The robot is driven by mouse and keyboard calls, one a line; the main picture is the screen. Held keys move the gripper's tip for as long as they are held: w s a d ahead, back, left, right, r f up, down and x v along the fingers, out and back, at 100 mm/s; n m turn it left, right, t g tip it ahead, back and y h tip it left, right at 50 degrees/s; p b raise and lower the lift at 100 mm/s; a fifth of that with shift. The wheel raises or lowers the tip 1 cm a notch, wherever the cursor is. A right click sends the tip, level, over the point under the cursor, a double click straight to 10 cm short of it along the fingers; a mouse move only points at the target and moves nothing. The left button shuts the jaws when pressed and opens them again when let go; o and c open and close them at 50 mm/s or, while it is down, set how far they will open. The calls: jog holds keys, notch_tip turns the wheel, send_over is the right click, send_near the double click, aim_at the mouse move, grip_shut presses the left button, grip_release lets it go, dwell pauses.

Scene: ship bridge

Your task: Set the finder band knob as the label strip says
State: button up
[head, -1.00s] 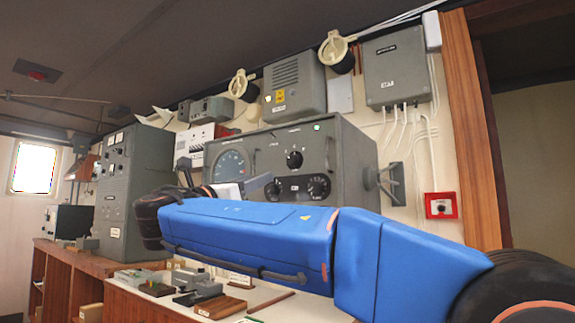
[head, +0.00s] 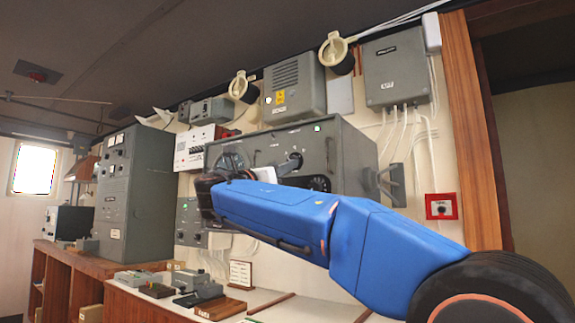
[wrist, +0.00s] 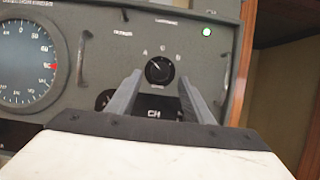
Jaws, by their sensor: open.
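The grey finder cabinet (head: 352,158) hangs on the wall, with a round dial on its left part. A round black knob (wrist: 159,70) with a white pointer mark sits on its face, below small letters. Lower controls (wrist: 104,99) are partly hidden by the fingers. I cannot identify the label strip.
Metal handles (wrist: 82,58) stand out on the cabinet face, one right of my fingers (wrist: 227,74). A green lamp (wrist: 206,31) is lit at upper right. A red-framed box (head: 441,206) is on the wall. A counter (head: 275,306) below holds small instruments and a card (head: 240,273).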

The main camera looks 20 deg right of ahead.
jog(key=shift+x, duration=1.95)
jog(key=c, duration=1)
